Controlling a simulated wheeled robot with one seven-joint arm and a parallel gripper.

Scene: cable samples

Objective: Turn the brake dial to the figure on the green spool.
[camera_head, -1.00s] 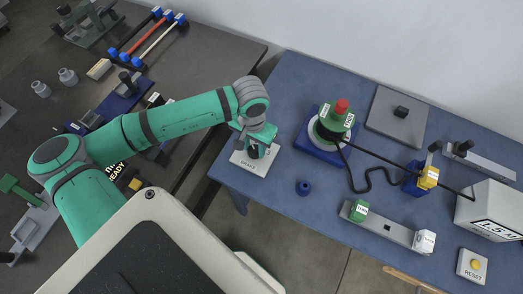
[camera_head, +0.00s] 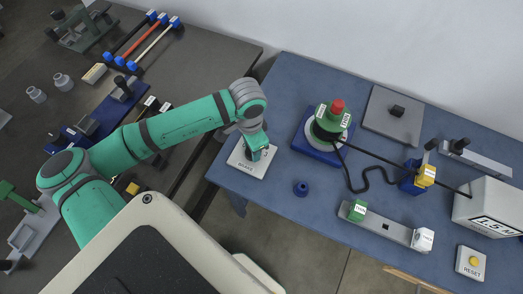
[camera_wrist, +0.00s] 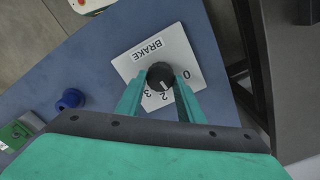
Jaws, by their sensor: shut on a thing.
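The brake dial is a black round knob (camera_wrist: 160,76) on a white plate (camera_wrist: 139,57) lettered BRAKE. The plate also shows in the head view (camera_head: 246,168). My gripper (camera_wrist: 161,79) is shut on the knob, one finger on each side. The knob's pale mark points down in the wrist view, near the 2. The figures 0, 2 and 3 show; the place between 0 and 2 is covered by a finger. The green spool (camera_head: 322,125) sits on a blue base with a red knob on top. Its white labels are too small to read.
A small blue knob-like piece (camera_head: 301,188) stands right of the plate. A grey bar (camera_head: 385,225) carries a green and a white block. A cable runs from the spool past a yellow block (camera_head: 426,175) to a white box (camera_head: 485,211). A reset button (camera_head: 471,263) is at front right.

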